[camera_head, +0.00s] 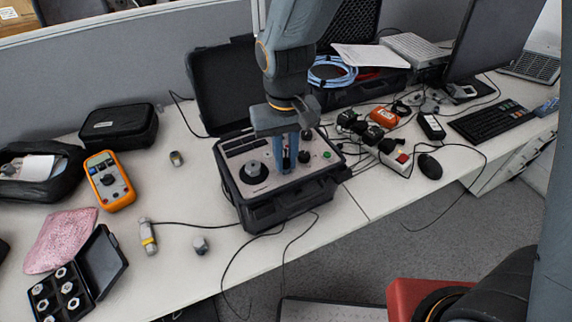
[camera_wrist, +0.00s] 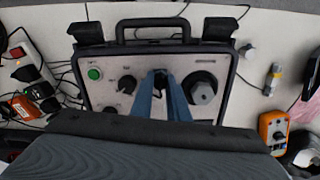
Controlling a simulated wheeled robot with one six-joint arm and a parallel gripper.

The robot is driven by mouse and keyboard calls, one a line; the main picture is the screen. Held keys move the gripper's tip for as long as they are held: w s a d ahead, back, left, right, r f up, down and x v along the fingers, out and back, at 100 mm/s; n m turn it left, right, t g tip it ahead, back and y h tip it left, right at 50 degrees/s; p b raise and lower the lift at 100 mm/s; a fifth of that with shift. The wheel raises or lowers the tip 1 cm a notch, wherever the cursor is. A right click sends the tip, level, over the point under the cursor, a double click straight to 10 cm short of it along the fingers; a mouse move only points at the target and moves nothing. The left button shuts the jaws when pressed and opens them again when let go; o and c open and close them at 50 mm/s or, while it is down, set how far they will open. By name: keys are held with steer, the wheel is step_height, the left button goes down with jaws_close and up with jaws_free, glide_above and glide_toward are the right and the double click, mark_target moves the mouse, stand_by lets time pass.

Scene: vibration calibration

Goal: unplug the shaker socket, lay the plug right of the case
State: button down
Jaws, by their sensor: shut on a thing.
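The open black case (camera_head: 282,212) stands on the white table, its grey panel (camera_head: 262,190) facing up with knobs, a green button and sockets. My gripper (camera_head: 288,165) points down over the middle of the panel. Its two blue fingers also show in the wrist view (camera_wrist: 161,82), close together at the tips. They are shut on a small dark plug (camera_wrist: 160,76) at the panel, mostly hidden by the fingers. I cannot tell whether the plug is still seated in its socket.
Right of the case are a power strip (camera_head: 396,163), a black mouse (camera_head: 430,166) and loose cables. An orange multimeter (camera_head: 110,181), a yellow-grey connector (camera_head: 148,236) and a small grey block (camera_head: 200,246) lie to its left. Bare table shows along the case's right front.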

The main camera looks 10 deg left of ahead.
steer(key=shift+s, duration=0.2)
steer(key=shift+d+f+n+p, duration=0.1)
steer(key=shift+n+p, duration=0.3)
steer(key=shift+n, duration=1.6)
steer(key=shift+s, duration=0.1)
steer(key=shift+n, duration=1.2)
steer(key=shift+n+p, duration=0.35)
steer(key=shift+n, duration=0.45)
steer(key=shift+s+n, duration=0.1)
steer(key=shift+n, duration=0.9)
